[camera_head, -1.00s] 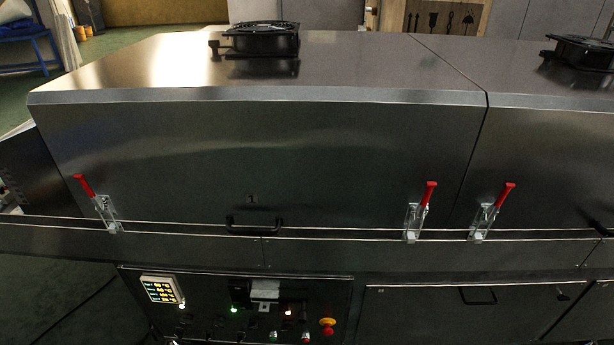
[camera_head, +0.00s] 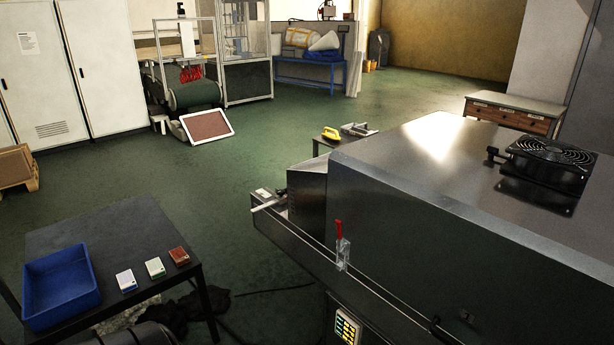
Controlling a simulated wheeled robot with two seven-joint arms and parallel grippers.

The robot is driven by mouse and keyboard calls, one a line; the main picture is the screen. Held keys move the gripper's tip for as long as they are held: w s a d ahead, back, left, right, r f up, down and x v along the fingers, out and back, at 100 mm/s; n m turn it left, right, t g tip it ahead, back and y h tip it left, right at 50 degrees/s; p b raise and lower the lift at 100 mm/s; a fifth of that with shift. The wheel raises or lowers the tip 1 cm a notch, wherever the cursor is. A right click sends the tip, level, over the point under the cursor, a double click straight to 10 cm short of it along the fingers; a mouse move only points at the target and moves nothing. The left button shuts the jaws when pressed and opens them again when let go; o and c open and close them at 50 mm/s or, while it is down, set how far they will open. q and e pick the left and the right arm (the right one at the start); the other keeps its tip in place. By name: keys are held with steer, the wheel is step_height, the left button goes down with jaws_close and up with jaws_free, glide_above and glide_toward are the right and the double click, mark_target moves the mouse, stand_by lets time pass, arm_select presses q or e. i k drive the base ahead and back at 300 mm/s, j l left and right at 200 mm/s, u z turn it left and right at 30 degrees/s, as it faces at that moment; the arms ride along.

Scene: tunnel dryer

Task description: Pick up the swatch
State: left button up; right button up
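Three small flat pieces that could be swatches lie in a row on a black table at the lower left. One is white (camera_head: 126,281), one is white and green (camera_head: 155,268), and one is reddish brown (camera_head: 179,257). A pale object (camera_head: 264,198) rests at the open end of the dryer; it is too small to tell whether it is a swatch. Neither of my grippers is in view.
The black table (camera_head: 115,226) also holds a blue tray (camera_head: 62,287). The steel dryer (camera_head: 400,215), with a red-handled clamp (camera_head: 340,232), fills the right. Dark cloth (camera_head: 190,308) lies on the floor by the table. Green floor (camera_head: 200,185) is open beyond.

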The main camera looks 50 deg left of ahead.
mark_target(179, 257)
steer(key=i+j, duration=0.1)
steer(key=j, duration=0.25)
steer(key=i+j, duration=0.1)
steer(key=j, duration=0.3)
steer(key=i+j+u, duration=0.1)
steer(key=j, duration=0.25)
steer(key=j+u, duration=0.15)
steer(key=u, duration=2.15)
